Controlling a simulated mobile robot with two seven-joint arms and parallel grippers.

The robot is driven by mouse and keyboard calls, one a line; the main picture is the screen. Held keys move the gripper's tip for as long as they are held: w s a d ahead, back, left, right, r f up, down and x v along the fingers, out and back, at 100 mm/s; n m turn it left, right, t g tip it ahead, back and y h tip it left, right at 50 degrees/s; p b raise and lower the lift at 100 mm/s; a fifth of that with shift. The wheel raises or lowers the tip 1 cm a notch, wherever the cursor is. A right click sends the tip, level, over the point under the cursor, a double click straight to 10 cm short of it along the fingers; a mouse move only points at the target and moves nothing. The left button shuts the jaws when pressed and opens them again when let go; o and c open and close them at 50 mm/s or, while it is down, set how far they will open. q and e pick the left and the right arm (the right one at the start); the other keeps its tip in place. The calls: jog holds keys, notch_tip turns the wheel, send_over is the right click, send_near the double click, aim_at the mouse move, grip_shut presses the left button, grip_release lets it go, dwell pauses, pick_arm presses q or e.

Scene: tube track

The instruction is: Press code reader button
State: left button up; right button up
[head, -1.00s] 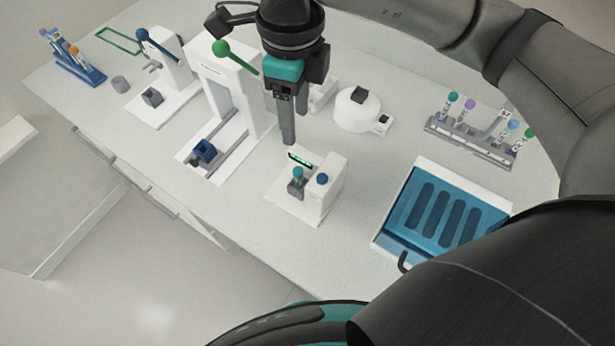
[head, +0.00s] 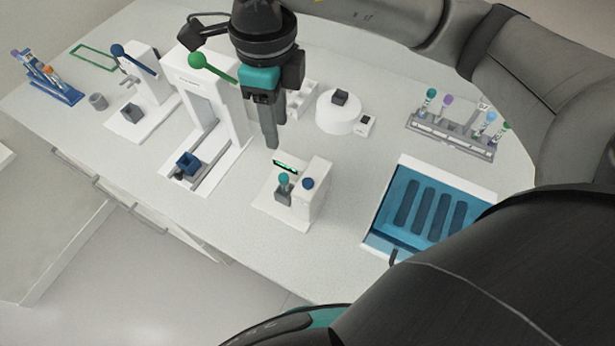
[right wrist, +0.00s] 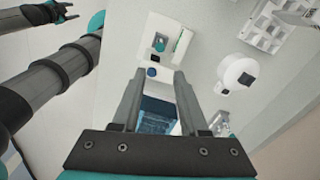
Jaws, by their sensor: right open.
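The code reader (head: 313,207) is a white block on a white base, with a small green-lit display and a blue button (head: 308,183) on top. A teal-capped tube (head: 284,181) stands in its grey holder. My right gripper (head: 272,145) is open and empty, pointing down above the bench at the reader's far side, apart from the button. In the right wrist view the blue button (right wrist: 152,72) shows between the open fingertips, beyond them, closer to the left finger. My left gripper (right wrist: 66,12) shows small at the top left there; its jaw state is unclear.
A blue slotted tray (head: 378,228) lies right of the reader. A tube rack (head: 450,136) and a round white device (head: 341,117) stand behind. A tall white press-like device (head: 216,95) with a green-knobbed lever is to the left. Bare bench lies in front of the reader.

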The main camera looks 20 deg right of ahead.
grip_shut()
dwell(1.4)
